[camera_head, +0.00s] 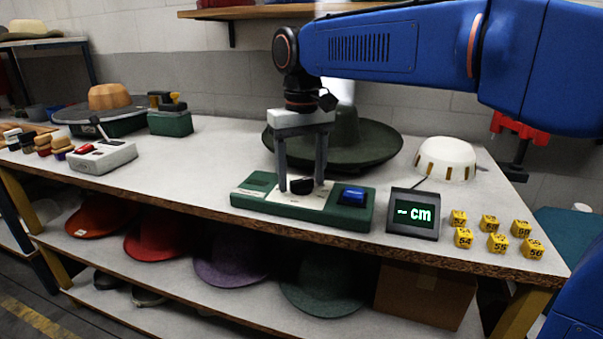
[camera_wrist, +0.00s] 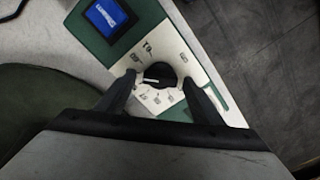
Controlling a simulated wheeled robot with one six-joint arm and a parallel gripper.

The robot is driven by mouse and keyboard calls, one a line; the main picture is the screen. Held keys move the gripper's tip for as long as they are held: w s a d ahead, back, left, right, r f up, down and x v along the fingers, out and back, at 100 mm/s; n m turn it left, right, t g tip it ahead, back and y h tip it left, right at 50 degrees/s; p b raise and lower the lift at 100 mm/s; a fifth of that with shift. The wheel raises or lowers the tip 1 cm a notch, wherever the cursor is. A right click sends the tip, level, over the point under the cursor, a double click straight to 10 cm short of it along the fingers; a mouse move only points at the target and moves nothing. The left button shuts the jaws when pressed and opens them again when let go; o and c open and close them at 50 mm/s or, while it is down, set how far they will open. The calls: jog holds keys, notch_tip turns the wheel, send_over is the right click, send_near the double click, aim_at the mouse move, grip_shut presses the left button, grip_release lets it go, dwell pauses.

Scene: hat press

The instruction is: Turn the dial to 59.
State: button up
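The dial is a black round knob (camera_head: 302,186) on a white scale plate, set in a green control box (camera_head: 262,206) on the table. In the wrist view the dial (camera_wrist: 159,76) shows a pale pointer line, with small scale numbers around it that are too blurred to read surely. My gripper (camera_head: 301,186) points down over the box with one finger on each side of the dial. In the wrist view the fingertips (camera_wrist: 159,80) are spread with the dial between them; whether they touch it is unclear. A small display (camera_head: 412,213) beside the box reads "– cm".
Yellow numbered blocks (camera_head: 497,242) stand at the right. A dark green hat (camera_head: 345,142) is behind the box, and a white dome (camera_head: 446,159) stands at the back right.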

aim_at(302, 180)
jog(key=shift+r, duration=0.1)
notch_tip(302, 180, up, 17)
dwell(0.6)
jog(key=shift+s+r, duration=0.1)
